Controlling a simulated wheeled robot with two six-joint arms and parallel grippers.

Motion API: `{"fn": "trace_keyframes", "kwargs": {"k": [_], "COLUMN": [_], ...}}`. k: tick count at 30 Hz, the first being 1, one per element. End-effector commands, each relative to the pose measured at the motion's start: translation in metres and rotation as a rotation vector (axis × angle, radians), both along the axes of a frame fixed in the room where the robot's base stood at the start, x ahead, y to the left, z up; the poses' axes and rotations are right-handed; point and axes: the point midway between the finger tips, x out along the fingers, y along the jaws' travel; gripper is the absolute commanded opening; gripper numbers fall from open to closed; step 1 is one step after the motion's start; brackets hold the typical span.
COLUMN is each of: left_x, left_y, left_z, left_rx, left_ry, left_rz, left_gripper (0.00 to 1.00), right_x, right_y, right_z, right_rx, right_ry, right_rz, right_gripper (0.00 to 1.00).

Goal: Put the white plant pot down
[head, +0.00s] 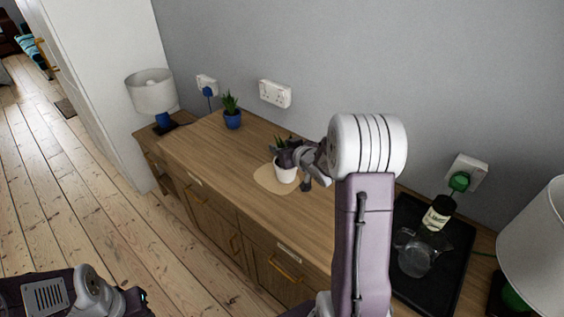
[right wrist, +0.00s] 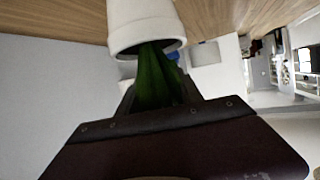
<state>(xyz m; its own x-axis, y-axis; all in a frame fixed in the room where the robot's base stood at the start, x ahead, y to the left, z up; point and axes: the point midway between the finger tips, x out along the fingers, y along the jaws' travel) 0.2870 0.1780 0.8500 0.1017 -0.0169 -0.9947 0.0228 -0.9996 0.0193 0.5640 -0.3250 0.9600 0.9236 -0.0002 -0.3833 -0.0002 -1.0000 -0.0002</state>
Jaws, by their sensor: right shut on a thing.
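The white plant pot (head: 286,173) with a green plant is at the light round mat (head: 264,179) on the wooden sideboard (head: 225,158). My right gripper (head: 288,156) is shut at the top of the pot, on its plant. In the right wrist view the white pot (right wrist: 145,25) appears upside down, with the green leaves (right wrist: 156,78) between the jaws. Whether the pot's base touches the mat is hard to tell. My left arm is at the lower left of the head view; its fingertips cannot be made out.
A blue pot with a plant (head: 232,117) and a lamp (head: 151,96) stand to the left. A black tray (head: 445,268) with a bottle (head: 437,214) and a glass jug (head: 415,259) is at the right, near another lamp (head: 540,245). The sideboard is clear around the mat.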

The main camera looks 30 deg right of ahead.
Motion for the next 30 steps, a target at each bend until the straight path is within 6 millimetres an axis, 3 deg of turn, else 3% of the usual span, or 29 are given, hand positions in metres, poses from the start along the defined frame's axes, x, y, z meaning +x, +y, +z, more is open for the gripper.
{"fn": "trace_keyframes", "kwargs": {"k": [5,13,23,24,26,30], "left_x": [0.0,0.0,0.0,0.0,0.0,0.0], "left_y": [0.0,0.0,0.0,0.0,0.0,0.0], "left_z": [-0.001,-0.014,-0.016,-0.016,-0.015,-0.015], "left_rx": [0.0,0.0,0.0,0.0,0.0,0.0], "left_ry": [0.0,0.0,0.0,0.0,0.0,0.0], "left_rz": [0.0,0.0,0.0,0.0,0.0,0.0], "left_gripper": [0.36,0.36,0.36,0.36,0.36,0.36], "right_x": [0.003,0.002,0.003,0.002,0.002,0.002], "right_y": [0.002,0.001,0.001,0.001,0.001,0.001], "right_z": [-0.002,-0.042,-0.044,-0.045,-0.044,-0.044], "right_rx": [0.0,0.001,0.0,0.0,0.0,0.0], "right_ry": [-0.003,0.0,-0.003,0.0,0.0,0.0], "right_rz": [-0.001,-0.002,-0.001,-0.001,-0.001,-0.001], "right_gripper": [0.0,0.0,0.0,0.46,0.62,0.65]}}
